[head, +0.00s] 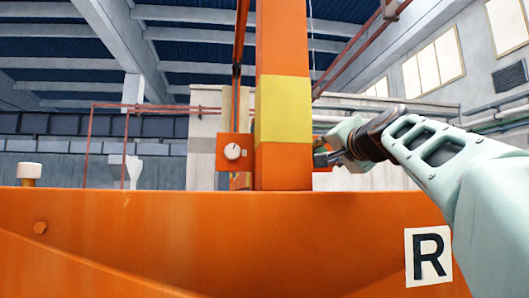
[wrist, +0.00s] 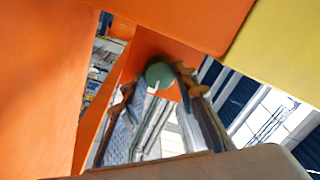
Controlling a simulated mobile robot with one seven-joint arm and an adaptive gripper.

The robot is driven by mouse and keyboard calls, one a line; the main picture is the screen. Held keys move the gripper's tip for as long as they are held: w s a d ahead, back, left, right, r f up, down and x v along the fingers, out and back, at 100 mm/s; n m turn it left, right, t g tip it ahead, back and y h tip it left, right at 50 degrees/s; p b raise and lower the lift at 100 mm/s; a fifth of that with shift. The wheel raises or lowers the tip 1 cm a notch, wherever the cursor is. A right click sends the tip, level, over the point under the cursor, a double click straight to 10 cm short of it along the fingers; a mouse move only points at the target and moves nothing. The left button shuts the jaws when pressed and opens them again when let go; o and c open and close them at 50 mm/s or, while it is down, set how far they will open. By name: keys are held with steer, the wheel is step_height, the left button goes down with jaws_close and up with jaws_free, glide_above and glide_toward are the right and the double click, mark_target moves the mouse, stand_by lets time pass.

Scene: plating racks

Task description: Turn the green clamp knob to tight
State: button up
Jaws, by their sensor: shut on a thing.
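The green clamp knob (wrist: 158,74) shows in the wrist view as a round green disc with a small white mark near its lower edge. It sits on an orange plate (wrist: 150,45). My gripper (wrist: 160,82) has one finger on each side of the knob and is shut on it. In the head view my gripper (head: 326,158) reaches in from the right, close beside the orange post (head: 283,167) with the yellow band. The green knob cannot be made out there. Which setting the knob points to cannot be read.
A white knob (head: 232,151) on an orange plate stands left of the post. A wide orange beam (head: 200,240) crosses the front, with an R sign (head: 429,256) at right and a pale capped peg (head: 29,173) at left. Orange surfaces crowd my wrist.

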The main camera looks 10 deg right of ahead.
steer(key=shift+m, duration=0.5)
steer(key=o, duration=1.2)
steer(key=shift+c, duration=0.2)
step_height(320, 180, up, 10)
stand_by(0.5)
